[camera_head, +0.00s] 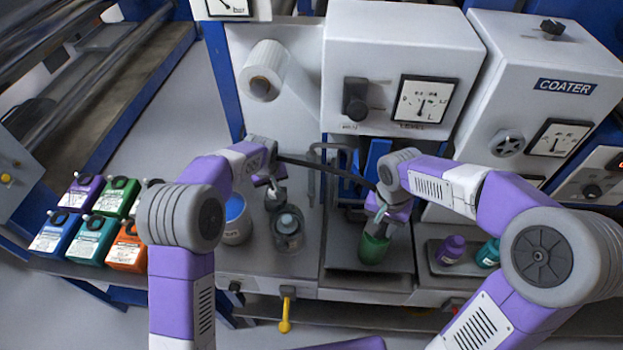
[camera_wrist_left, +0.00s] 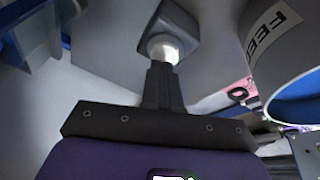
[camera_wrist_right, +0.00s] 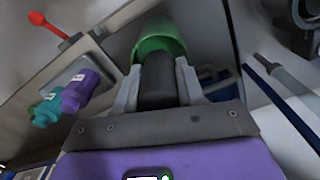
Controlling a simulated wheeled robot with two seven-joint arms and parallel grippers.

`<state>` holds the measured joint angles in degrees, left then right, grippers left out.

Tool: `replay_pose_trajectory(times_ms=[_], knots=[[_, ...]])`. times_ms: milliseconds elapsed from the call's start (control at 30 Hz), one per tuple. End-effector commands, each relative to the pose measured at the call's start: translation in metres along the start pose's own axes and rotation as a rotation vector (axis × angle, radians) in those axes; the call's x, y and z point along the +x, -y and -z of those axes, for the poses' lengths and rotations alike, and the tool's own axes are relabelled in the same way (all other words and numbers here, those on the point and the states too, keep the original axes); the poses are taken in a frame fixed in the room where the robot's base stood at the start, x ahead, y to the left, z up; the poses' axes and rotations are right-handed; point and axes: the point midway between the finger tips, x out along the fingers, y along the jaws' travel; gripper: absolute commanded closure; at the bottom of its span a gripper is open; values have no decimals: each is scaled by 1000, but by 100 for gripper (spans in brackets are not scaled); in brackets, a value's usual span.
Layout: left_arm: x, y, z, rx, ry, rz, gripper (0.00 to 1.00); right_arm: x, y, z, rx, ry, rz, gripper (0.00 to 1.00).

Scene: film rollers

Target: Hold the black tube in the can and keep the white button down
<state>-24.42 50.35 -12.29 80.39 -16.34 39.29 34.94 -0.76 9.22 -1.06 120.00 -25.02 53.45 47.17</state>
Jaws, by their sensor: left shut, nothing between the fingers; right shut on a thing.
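The green can (camera_head: 373,250) stands on a dark tray below my right gripper (camera_head: 377,218). In the right wrist view my right gripper (camera_wrist_right: 158,88) is shut on the black tube (camera_wrist_right: 158,72), whose far end goes into the mouth of the green can (camera_wrist_right: 160,40). My left gripper (camera_head: 268,184) is shut and empty. In the left wrist view its closed fingertips (camera_wrist_left: 161,72) meet the pale white button (camera_wrist_left: 163,48) on a grey housing (camera_wrist_left: 176,18). How far down the button is cannot be told.
Purple (camera_head: 452,250) and teal (camera_head: 488,253) bottles sit right of the can. Several colored canisters (camera_head: 90,235) stand far left.

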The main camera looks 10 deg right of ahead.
Motion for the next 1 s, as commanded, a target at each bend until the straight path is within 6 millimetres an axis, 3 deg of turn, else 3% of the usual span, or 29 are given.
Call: replay_pose_trajectory(times_ms=[1000], knots=[[11,1,-3,0,0,0,100,0,0,0,0,-1,1,93]])
